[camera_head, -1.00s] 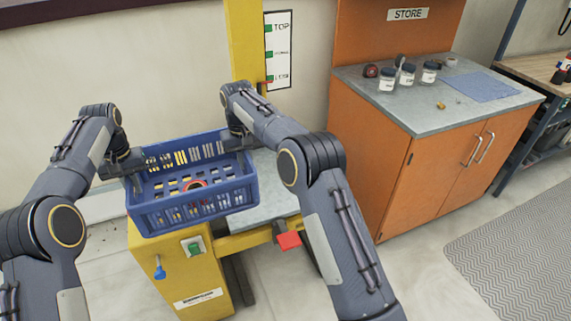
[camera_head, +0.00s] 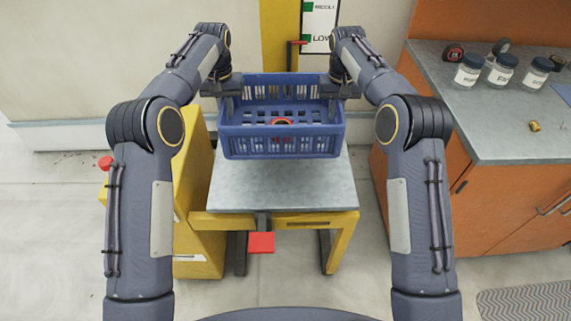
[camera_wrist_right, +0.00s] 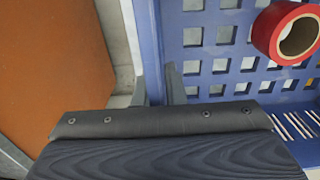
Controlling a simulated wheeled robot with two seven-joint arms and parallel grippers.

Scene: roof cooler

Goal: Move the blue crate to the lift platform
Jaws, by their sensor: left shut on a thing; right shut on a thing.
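The blue crate (camera_head: 282,147) is held level between my two grippers, over the back part of the grey lift platform (camera_head: 285,190). I cannot tell whether its base touches the platform. My left gripper (camera_head: 228,92) is shut on the crate's left wall. My right gripper (camera_head: 340,92) is shut on its right wall. The right wrist view shows the right fingers (camera_wrist_right: 158,85) around the crate's wall (camera_wrist_right: 151,40). A red tape roll (camera_head: 283,122) lies in the crate; it also shows in the right wrist view (camera_wrist_right: 288,32).
A yellow post (camera_head: 280,35) with a level sign (camera_head: 320,25) stands behind the platform. A yellow housing (camera_head: 195,215) with a red button (camera_head: 105,163) is at left. A red pedal (camera_head: 261,243) is below. An orange cabinet (camera_head: 440,215) with several jars stands close at right.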

